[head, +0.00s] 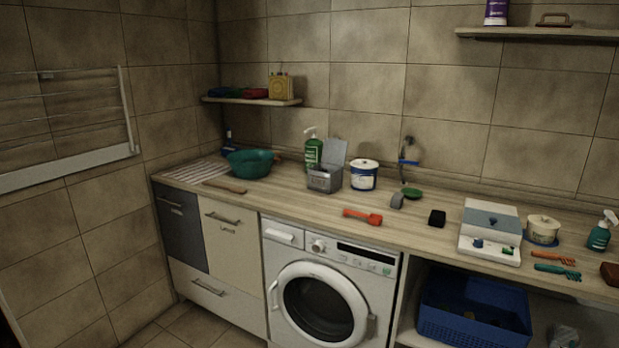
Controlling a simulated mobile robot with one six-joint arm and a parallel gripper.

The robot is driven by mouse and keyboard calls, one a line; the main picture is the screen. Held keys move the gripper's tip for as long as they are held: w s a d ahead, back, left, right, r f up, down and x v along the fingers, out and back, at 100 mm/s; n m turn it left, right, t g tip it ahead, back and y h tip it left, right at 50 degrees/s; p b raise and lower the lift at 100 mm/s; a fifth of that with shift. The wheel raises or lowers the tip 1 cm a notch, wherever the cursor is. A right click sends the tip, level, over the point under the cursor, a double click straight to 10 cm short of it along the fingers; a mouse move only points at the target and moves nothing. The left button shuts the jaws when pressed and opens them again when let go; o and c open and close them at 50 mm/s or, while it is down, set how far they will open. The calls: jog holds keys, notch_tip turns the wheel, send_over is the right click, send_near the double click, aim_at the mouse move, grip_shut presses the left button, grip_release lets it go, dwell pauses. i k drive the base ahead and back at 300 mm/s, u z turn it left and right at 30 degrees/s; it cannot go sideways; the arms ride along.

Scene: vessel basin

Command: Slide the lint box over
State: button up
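A small grey box (325,181) with a raised lid stands on the wooden countertop (290,205), above the washing machine's left part. It looks like the lint box, but I cannot read its label. It stands close between a green bottle (313,152) behind it and a white and blue tub (364,175) to its right. My gripper is not in view.
A red scoop (362,216) lies in front of the box and a wooden piece (224,186) lies to its left. A green bowl (250,162) stands further left. A black block (437,218) and a white case (490,244) stand to the right.

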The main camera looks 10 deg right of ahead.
aim_at(330, 183)
jog(key=k, duration=0.6)
jog(key=z, duration=0.15)
jog(key=i, duration=1.15)
jog(key=u, duration=0.5)
jog(key=i, duration=0.9)
jog(key=u, duration=0.3)
